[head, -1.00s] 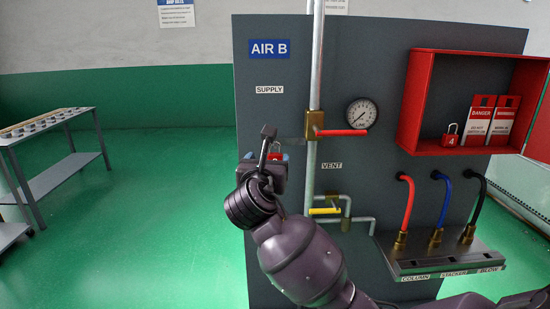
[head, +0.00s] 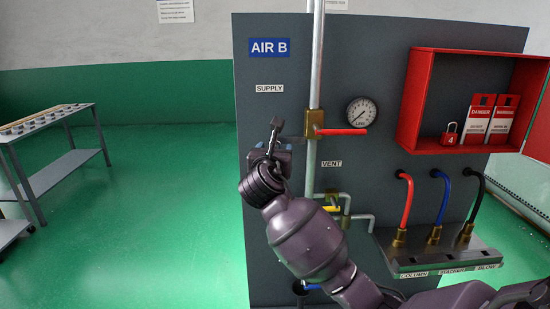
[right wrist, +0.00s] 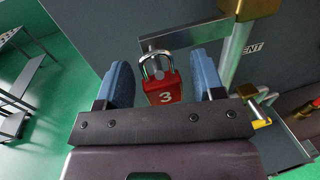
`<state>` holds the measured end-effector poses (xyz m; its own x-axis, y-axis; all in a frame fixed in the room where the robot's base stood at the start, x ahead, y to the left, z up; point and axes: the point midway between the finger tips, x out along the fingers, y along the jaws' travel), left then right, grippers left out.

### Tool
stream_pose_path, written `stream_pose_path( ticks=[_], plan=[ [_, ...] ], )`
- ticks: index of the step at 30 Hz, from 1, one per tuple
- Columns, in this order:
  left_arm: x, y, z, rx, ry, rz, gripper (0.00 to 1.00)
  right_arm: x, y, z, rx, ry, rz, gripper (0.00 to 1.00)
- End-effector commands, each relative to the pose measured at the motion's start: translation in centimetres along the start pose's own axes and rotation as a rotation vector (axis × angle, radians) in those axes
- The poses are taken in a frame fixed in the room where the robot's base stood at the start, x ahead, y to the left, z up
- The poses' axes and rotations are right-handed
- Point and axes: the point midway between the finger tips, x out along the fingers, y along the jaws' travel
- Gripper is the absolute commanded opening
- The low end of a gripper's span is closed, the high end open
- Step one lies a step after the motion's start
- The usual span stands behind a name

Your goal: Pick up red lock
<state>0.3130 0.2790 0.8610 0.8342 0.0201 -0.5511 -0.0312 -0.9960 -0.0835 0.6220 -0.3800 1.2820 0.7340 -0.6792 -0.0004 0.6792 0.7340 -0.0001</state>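A red padlock marked 3 (right wrist: 163,90) with a silver shackle shows in the right wrist view. Its shackle is at the end of a grey bar (right wrist: 190,36) by the supply valve; I cannot tell whether it hooks the bar. My right gripper (right wrist: 163,82) is open, with one blue-padded finger on each side of the padlock and small gaps visible. In the head view my right gripper (head: 273,148) is left of the supply valve (head: 314,124) and hides this padlock. A second red padlock, marked 4 (head: 449,138), is in the red box (head: 413,100). My left gripper is not in view.
The grey panel (head: 350,60) carries a gauge (head: 361,112), a red valve lever (head: 343,132), a vertical pipe (head: 317,60) and a yellow handle (head: 331,209). Red, blue and black hoses are at right. A table (head: 60,150) stands far left; green floor between is clear.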

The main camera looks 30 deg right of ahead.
Motion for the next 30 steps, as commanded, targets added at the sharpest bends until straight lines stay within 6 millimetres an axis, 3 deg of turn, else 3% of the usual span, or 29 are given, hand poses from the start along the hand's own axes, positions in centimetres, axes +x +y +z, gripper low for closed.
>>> stream_pose_path(
  ticks=[1, 8, 17, 21, 30],
  plan=[
    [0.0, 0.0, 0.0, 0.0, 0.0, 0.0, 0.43, 0.0, 0.0, 0.0, 0.0, 0.0, 0.0, 0.54],
    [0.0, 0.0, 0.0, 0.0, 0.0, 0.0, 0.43, 0.0, 0.0, 0.0, 0.0, 0.0, 0.0, 0.19],
    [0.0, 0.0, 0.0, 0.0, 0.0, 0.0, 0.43, 0.0, 0.0, 0.3, 0.001, -0.002, 0.0, 0.18],
    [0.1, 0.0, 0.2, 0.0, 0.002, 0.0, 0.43, 0.0, 0.0, 1.8, 0.002, -0.007, 0.0, 0.18],
    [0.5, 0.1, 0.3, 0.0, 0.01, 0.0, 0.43, -7.0, 0.1, 1.5, 0.004, -0.002, 0.004, 0.18]
  ],
)
